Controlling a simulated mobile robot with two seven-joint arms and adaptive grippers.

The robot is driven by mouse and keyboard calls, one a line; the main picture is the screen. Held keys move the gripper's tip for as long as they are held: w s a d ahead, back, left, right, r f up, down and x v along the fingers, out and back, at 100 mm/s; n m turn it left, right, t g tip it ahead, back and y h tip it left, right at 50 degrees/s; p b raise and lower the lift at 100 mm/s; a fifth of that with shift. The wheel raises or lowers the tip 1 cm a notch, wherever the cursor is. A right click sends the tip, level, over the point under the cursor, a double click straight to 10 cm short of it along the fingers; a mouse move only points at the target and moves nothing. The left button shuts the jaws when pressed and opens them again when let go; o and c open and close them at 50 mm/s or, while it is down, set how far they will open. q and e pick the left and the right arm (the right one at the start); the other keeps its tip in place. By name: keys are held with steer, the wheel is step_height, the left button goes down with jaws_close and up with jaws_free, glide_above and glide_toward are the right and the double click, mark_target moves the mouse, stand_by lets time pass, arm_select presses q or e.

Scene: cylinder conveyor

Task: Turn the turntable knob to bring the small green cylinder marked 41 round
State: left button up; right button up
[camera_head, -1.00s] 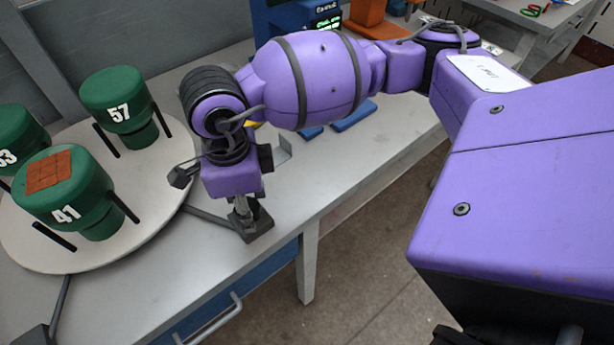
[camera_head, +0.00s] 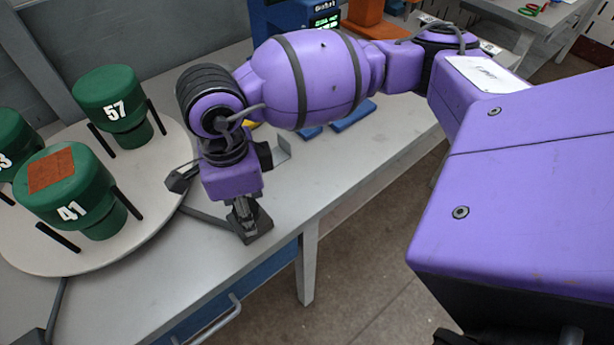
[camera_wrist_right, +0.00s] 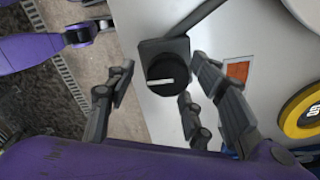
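The green cylinder marked 41 (camera_head: 67,190) stands at the front of the round pale turntable (camera_head: 152,225), with a brown-orange square on top. Green cylinder 57 (camera_head: 110,97) stands behind it. My right gripper (camera_head: 246,217) is low at the turntable knob's dark base, right of the turntable. In the right wrist view the black knob (camera_wrist_right: 166,74) with a white line lies between the spread fingers of my right gripper (camera_wrist_right: 160,80). Gaps show beside the knob; contact is unclear. A purple part with a dark end (camera_wrist_right: 80,33) at upper left looks like my left arm; its finger state is unclear.
Another green cylinder (camera_head: 12,145) is cut off at the left edge. Dark upright pins flank the cylinders. Blue and orange equipment (camera_head: 290,18) stands at the back of the grey table. Bare table (camera_head: 345,150) lies right of my gripper. A yellow disc (camera_wrist_right: 302,110) shows in the wrist view.

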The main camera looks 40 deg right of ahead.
steer(key=shift+w+r, duration=0.15)
steer(key=shift+r, duration=0.1)
step_height(320, 180, up, 12)
steer(key=shift+f, duration=0.2)
steer(key=shift+c, duration=0.2)
step_height(320, 180, down, 4)
steer(key=m, duration=0.4)
steer(key=shift+f+m+p, duration=0.15)
steer(key=shift+m+p, duration=0.25)
step_height(320, 180, down, 8)
steer(key=shift+r, duration=0.1)
steer(key=shift+c, duration=0.2)
